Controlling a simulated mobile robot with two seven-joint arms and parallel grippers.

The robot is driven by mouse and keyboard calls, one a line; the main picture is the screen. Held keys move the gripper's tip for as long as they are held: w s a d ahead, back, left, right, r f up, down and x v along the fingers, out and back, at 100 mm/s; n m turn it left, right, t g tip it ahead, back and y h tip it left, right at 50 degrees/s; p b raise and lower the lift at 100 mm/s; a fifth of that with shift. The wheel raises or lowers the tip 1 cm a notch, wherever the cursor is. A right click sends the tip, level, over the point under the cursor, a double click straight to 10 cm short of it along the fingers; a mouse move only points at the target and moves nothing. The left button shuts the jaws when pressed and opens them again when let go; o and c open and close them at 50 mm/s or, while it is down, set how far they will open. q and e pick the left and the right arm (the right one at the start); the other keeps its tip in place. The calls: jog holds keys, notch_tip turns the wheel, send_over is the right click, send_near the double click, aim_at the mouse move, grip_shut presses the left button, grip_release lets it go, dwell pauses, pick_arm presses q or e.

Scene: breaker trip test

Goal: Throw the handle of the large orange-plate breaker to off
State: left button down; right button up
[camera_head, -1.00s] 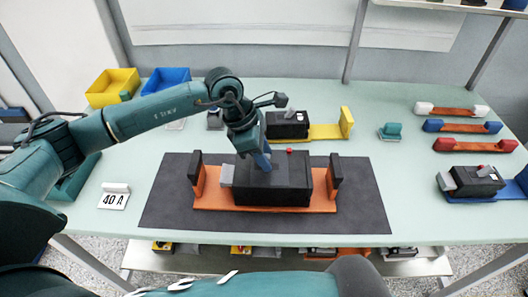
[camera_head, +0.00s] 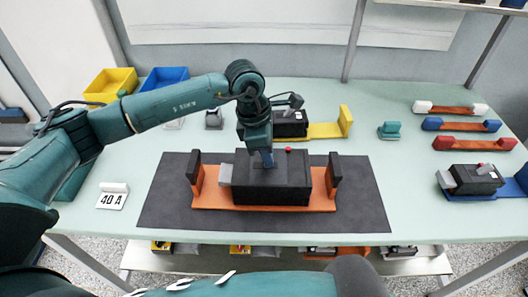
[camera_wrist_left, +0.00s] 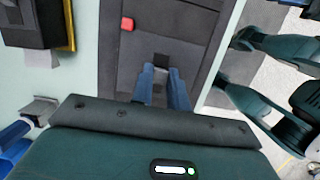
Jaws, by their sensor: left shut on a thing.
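The large breaker (camera_head: 288,188) is a black box on an orange plate (camera_head: 212,200) with a dark upright at each end. A grey block (camera_head: 225,175) sits at its left side and a red button (camera_head: 288,150) on its top. My left gripper (camera_head: 267,160) points down onto the top of the breaker. In the left wrist view its blue fingers (camera_wrist_left: 162,75) are closed around the short dark handle (camera_wrist_left: 161,60). The handle is mostly hidden by the fingers in the head view. The red button also shows in the left wrist view (camera_wrist_left: 127,23). My right gripper is out of view.
The orange plate lies on a dark mat (camera_head: 165,205). Behind it stands a smaller breaker (camera_head: 290,124) on a yellow plate (camera_head: 326,131). Another breaker (camera_head: 476,180) on a blue plate is at right. A "40 A" card (camera_head: 111,200) stands at left. Yellow (camera_head: 110,84) and blue (camera_head: 165,79) bins are at the back.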

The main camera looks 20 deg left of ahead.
pick_arm(q)
jog(key=y, duration=0.1)
jog(key=d+y+b, duration=0.1)
jog(key=shift+w+d+f+g+y, duration=0.15)
jog(key=shift+w+d+g+y, duration=0.15)
jog(key=shift+g, duration=0.1)
jog(key=shift+d+f+y+b, duration=0.1)
jog(key=shift+d+y+b, duration=0.15)
jog(key=shift+y+b, duration=0.4)
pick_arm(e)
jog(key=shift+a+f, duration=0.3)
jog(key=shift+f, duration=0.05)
pick_arm(q)
jog(key=c, duration=1.6)
grip_release()
jog(key=shift+c, duration=0.2)
jog(key=shift+o, duration=1.4)
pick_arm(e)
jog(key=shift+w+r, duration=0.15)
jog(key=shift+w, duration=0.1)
pick_arm(q)
notch_tip(320, 180, up, 13)
jog(key=d+b, duration=0.2)
jog(key=shift+w, duration=0.3)
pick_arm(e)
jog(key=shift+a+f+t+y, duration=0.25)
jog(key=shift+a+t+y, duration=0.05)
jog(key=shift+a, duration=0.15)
